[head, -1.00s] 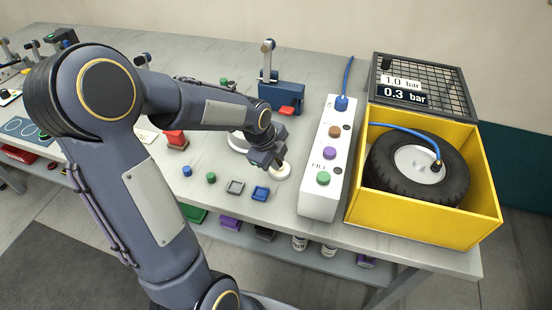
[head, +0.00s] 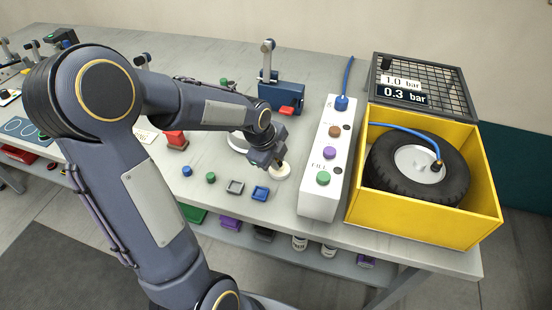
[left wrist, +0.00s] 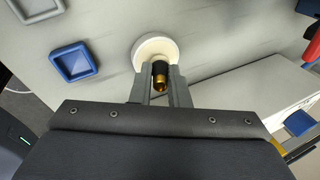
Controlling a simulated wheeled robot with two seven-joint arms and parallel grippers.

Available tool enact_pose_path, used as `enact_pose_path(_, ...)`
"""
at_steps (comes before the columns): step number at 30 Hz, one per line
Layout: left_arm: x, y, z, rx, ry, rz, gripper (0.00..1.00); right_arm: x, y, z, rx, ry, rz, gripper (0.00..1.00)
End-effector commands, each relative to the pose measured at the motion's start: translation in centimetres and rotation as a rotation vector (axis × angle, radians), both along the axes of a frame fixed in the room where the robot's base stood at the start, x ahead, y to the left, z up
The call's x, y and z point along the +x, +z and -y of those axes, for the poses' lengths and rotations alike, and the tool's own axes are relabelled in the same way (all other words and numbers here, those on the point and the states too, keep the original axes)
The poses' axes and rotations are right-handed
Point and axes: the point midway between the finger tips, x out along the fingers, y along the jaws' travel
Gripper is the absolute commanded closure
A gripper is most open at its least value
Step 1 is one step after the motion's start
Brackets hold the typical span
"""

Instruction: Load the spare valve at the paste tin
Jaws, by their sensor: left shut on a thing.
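My left gripper (head: 276,163) is low over the right part of the bench, at a small round white dish (head: 282,172) that looks like the paste tin. In the left wrist view the gripper (left wrist: 161,84) is shut on a small brass valve (left wrist: 160,83) with a dark upper part. The valve's far end overlaps the edge of the white dish (left wrist: 152,45); I cannot tell whether they touch. My right gripper is out of view.
A white button box (head: 318,195) stands just right of the dish. Beyond it a yellow crate (head: 424,222) holds a tyre (head: 400,186) with a blue hose. A blue clamp (head: 282,96) stands behind. Small blue (head: 260,193) and grey (head: 235,187) trays lie in front left.

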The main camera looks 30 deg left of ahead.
Motion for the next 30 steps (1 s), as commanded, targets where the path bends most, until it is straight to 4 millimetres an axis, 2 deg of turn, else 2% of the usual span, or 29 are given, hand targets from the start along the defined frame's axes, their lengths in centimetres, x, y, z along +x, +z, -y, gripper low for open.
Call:
enact_pose_path(24, 0.0, 6.5, 0.0, 0.000, 0.000, 0.000, 1.00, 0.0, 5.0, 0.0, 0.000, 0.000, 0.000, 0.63)
enact_pose_path(30, 0.0, 7.0, 0.0, 0.000, 0.000, 0.000, 1.00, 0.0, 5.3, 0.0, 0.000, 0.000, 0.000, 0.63)
